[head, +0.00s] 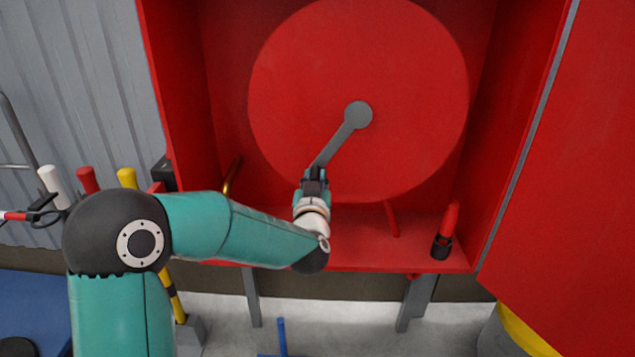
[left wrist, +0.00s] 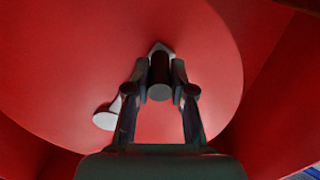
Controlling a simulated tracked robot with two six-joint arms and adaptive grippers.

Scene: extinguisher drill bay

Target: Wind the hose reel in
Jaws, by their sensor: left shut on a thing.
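The hose reel (head: 400,90) is a large red disc inside an open red cabinet (head: 480,120). A grey crank arm (head: 338,142) runs from the hub (head: 358,115) down and left to its outer end. My left gripper (head: 313,178) is at that outer end, below and left of the hub. In the left wrist view, the left gripper (left wrist: 160,88) is shut on the dark round crank handle (left wrist: 161,90), with a finger on each side. The reel face (left wrist: 60,70) fills the background there, and the grey hub (left wrist: 106,118) shows at lower left. My right gripper is not in view.
A red nozzle with a black base (head: 446,232) stands at the cabinet's lower right. A brass pipe (head: 231,175) is at its lower left. The open red door (head: 570,170) takes up the right side. Coloured poles (head: 127,178) stand left of the cabinet.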

